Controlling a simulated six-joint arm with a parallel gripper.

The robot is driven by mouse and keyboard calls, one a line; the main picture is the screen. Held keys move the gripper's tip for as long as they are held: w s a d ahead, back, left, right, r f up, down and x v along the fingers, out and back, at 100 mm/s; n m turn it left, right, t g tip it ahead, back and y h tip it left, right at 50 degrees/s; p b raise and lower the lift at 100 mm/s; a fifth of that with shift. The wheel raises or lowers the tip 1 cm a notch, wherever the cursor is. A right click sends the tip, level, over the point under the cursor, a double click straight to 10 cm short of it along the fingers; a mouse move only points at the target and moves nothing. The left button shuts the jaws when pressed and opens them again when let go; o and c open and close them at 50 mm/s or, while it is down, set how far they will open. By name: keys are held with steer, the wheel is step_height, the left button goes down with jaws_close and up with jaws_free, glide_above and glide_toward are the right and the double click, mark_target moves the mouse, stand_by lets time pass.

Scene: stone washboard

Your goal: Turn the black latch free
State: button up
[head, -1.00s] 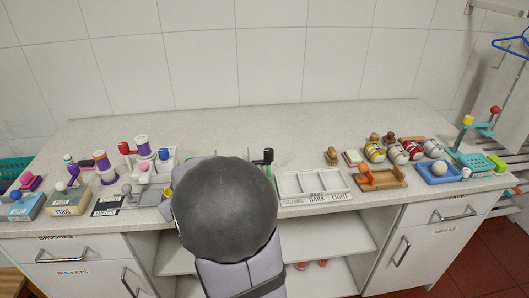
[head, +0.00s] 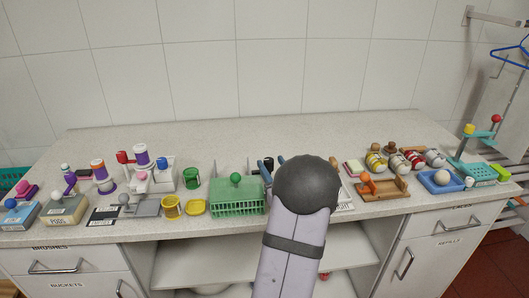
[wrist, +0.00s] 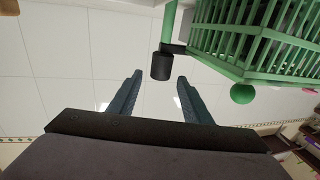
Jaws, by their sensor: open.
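The black latch (wrist: 161,66) shows in the wrist view as a short dark cylinder on a dark arm, joined to a green post (wrist: 169,24) beside a green slatted cage (wrist: 262,38). My gripper (wrist: 158,78) is open. Its two blue-grey fingers point at the latch cylinder, which appears between the fingertips; whether they touch it I cannot tell. In the head view my gripper (head: 272,163) is just right of the green cage (head: 238,208), and my arm hides most of the latch area.
A green ball knob (head: 235,178) tops the cage. Yellow cups (head: 171,208) and a green cup (head: 191,179) stand left of it. A wooden tray (head: 382,189) and a blue tray (head: 440,184) are at right. The counter's back strip is clear.

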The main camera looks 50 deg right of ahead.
steer(key=p+x, duration=0.2)
steer(key=x, duration=0.5)
steer(key=shift+w, duration=0.2)
steer(key=shift+d, duration=0.15)
steer(key=c, duration=1.1)
steer(key=shift+f+m+h+b, duration=0.1)
steer(key=shift+m+h+b, duration=0.25)
steer(key=shift+b, duration=0.2)
steer(key=shift+o, duration=0.2)
steer(key=m+g+h+b, duration=0.1)
steer(key=g+h+b, duration=0.1)
steer(key=m+g+h+b, duration=0.1)
steer(key=b, duration=0.1)
steer(key=shift+s+d+m+h, duration=0.25)
steer(key=shift+s+d+m, duration=0.05)
steer(key=shift+d+m, duration=0.05)
steer(key=shift+s+d+m+g+h+b, duration=0.2)
steer(key=shift+m+g+h+b, duration=0.35)
steer(key=shift+g, duration=0.35)
steer(key=shift+r, duration=0.2)
